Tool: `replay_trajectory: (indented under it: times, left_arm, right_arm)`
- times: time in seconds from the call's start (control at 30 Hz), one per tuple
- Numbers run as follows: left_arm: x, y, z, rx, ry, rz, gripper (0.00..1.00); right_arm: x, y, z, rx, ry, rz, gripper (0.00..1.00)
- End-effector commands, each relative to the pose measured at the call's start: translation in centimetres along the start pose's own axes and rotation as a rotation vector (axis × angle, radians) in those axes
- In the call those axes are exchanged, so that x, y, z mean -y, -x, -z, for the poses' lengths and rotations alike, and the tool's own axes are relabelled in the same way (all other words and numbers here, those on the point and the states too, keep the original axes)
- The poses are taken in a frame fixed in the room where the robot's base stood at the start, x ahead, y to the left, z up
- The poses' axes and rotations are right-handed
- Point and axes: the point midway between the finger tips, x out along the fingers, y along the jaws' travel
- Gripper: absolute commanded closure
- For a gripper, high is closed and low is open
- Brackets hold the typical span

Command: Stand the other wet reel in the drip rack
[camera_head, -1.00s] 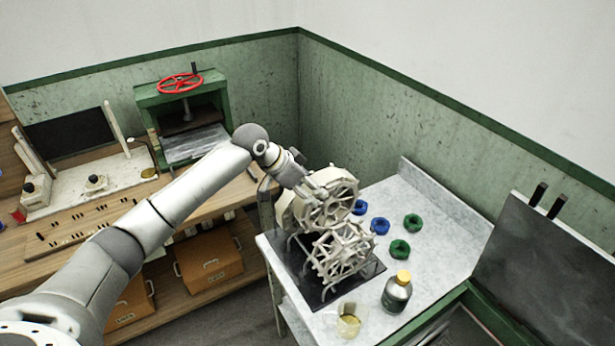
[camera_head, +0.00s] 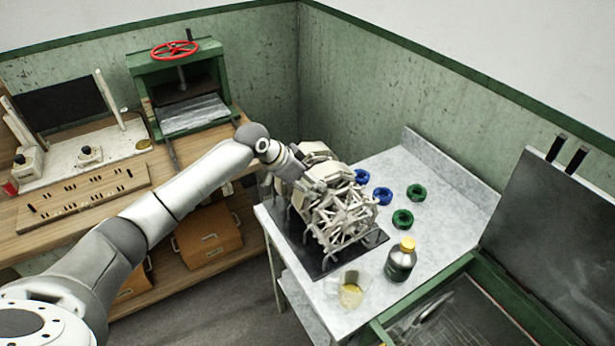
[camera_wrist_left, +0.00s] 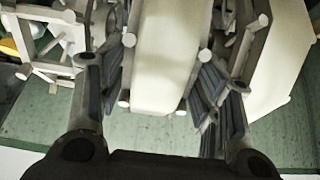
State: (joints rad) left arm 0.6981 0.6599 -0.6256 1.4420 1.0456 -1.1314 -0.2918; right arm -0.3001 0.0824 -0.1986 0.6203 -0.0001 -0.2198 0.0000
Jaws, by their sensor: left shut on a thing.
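The drip rack (camera_head: 318,266) is a dark tray with grey metal uprights on the grey side table. My left gripper (camera_head: 313,188) is at the cream spoked reels over the rack, and they partly hide it. In the left wrist view its fingers (camera_wrist_left: 160,75) are shut on a pale reel (camera_wrist_left: 165,50). Another spoked reel (camera_head: 348,222) stands at the front of the rack, overlapping the held one in the head view. Whether the held reel touches the rack is hidden. My right gripper is not in view.
Blue rings (camera_head: 382,196) and green rings (camera_head: 402,219) lie right of the rack. A dark bottle with a yellow cap (camera_head: 401,262) and a beaker (camera_head: 350,290) stand near the front. The marble top (camera_head: 440,200) is clear at the right. A wooden bench is at left.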

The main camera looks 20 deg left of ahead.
Motion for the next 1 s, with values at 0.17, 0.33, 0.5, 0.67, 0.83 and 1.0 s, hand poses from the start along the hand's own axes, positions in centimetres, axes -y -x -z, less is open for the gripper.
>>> replay_trajectory:
  times: [0.17, 0.33, 0.5, 0.67, 0.83, 1.0]
  left_arm:
    - [0.0, -0.1, 0.0, -0.004, 0.000, 0.001, 0.70]
    - [0.0, -0.1, 0.0, -0.003, 0.000, 0.000, 0.70]
    - [0.0, -0.1, 0.0, -0.003, 0.000, 0.000, 0.19]
    - [0.0, -0.2, -0.1, -0.002, 0.000, 0.000, 0.16]
    - [0.0, -0.2, -0.2, 0.002, 0.001, -0.001, 0.16]
    - [0.0, 0.9, -0.2, 0.000, 0.001, 0.000, 0.16]
  right_arm:
    - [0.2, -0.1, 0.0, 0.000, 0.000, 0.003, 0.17]
    - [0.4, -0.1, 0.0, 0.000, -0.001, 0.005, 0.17]
    - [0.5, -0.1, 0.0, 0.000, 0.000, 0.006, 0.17]
    - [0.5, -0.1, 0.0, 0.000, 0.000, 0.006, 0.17]
    - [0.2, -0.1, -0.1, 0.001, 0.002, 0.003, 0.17]
    - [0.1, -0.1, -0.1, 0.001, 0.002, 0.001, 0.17]
